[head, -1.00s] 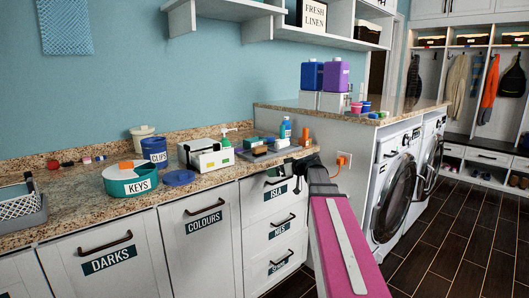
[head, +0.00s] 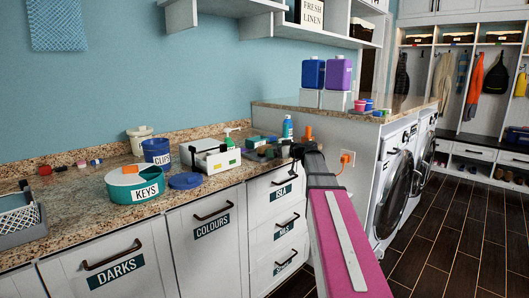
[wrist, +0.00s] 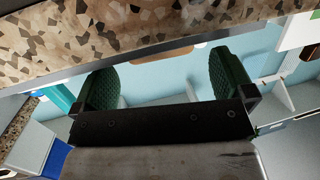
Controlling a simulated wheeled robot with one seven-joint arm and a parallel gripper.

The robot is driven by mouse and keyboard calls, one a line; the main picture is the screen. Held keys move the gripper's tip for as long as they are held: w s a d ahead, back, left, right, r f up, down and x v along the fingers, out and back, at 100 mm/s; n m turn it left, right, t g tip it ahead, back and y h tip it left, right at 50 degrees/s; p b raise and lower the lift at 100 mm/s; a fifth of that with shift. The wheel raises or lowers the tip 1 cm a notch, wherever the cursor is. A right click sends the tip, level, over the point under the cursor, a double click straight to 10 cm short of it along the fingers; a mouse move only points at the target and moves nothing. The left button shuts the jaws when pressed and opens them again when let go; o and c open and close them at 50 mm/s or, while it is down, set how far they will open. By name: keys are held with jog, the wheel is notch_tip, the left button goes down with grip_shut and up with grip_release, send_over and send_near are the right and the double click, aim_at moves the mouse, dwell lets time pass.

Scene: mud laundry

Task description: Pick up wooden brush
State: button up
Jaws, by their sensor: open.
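My gripper (head: 297,151) is at the right end of the granite counter, by its front edge near the drawers. In the wrist view my gripper (wrist: 164,82) is open, its two dark green pads wide apart with nothing held between them. I cannot clearly pick out the wooden brush. A small tan piece (wrist: 174,55) shows beyond the pads at the counter's edge in the wrist view, but I cannot tell what it is. My arm and gripper hide part of the counter's right end in the head view.
An orange item (head: 308,131) stands close behind my gripper. A higher counter (head: 345,112) rises to the right.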

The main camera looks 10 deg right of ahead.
aim_at(264, 148)
jog(key=shift+r+x, duration=0.15)
jog(key=shift+x, duration=1.45)
jog(key=shift+r+x, duration=0.15)
jog(key=shift+x, duration=1.4)
jog(key=shift+w, duration=0.15)
jog(key=shift+c, duration=0.3)
jog(key=c, duration=0.6)
